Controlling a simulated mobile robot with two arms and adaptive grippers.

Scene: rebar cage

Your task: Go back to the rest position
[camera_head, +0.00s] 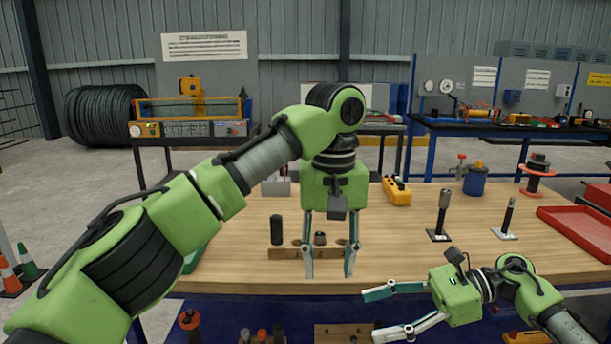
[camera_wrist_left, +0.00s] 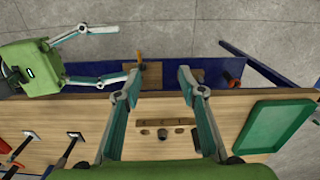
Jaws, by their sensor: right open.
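My left gripper (camera_head: 329,268) points down over the near part of the wooden workbench (camera_head: 400,262). Its two fingers are spread with nothing between them, and they also show apart in the left wrist view (camera_wrist_left: 158,74). Behind the fingers in the head view is a wooden block with holes (camera_head: 285,253), partly hidden by them. My right gripper (camera_head: 376,313) is at the bench's front edge, lower right of the left one. Its fingers are spread, empty and point left. It also shows at the upper left of the left wrist view (camera_wrist_left: 120,53).
A black cylinder (camera_head: 277,230) stands at the block. Below the front edge are more parts.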

